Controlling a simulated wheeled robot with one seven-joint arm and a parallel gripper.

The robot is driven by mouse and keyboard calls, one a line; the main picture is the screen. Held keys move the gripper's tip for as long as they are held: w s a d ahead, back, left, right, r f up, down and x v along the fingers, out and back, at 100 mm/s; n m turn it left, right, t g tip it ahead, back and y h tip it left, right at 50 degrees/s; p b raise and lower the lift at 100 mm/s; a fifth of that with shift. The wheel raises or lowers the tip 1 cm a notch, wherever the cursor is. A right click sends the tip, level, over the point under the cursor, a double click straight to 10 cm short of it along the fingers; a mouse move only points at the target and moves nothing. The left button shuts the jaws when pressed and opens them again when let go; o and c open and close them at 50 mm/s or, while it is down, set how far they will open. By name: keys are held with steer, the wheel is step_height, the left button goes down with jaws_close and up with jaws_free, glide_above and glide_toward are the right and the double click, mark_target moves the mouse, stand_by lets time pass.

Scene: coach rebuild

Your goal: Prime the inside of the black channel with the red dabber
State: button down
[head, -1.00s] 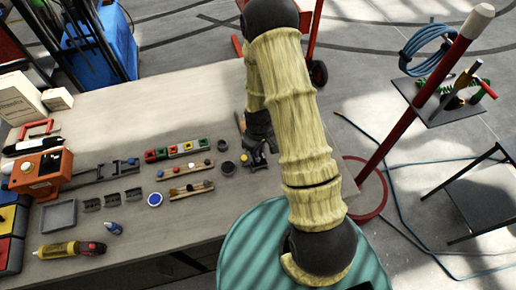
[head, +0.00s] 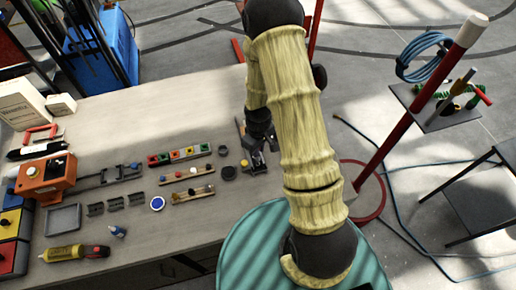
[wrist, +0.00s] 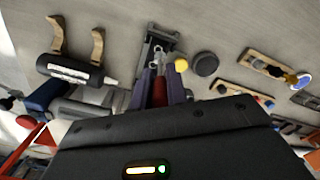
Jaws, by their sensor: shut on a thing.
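My gripper (wrist: 160,82) is shut on a slim red piece, which I take to be the red dabber (wrist: 160,92); its tip is hard to make out. In the head view my gripper (head: 260,138) hangs over the right end of the bench, partly hidden by my arm. A dark channel-shaped fixture (wrist: 157,42) lies just beyond the fingertips in the wrist view. It also shows below my gripper in the head view (head: 256,162). I cannot tell whether the dabber touches it. A yellow knob (wrist: 181,65) is close beside the fingers.
A round dark pot (wrist: 205,64) and a wooden rack (wrist: 262,68) with coloured knobs stand right of the fixture. A black white-labelled tool (wrist: 75,70) lies left. An orange box (head: 45,178) and small dark brackets (head: 115,204) are farther left. The bench's back (head: 160,110) is clear.

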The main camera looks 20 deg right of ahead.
steer(key=shift+w+r, duration=0.15)
steer(key=shift+r, duration=0.25)
steer(key=shift+s+d+r+p, duration=0.1)
steer(key=shift+s+r+p, duration=0.1)
steer(key=shift+r+p, duration=0.4)
steer(key=shift+w+r+p, duration=0.15)
steer(key=shift+r+p, duration=0.15)
steer(key=shift+r, duration=0.1)
steer(key=shift+s+r, duration=0.25)
steer(key=shift+r, duration=0.1)
steer(key=shift+w+f, duration=0.1)
steer(key=shift+w, duration=0.05)
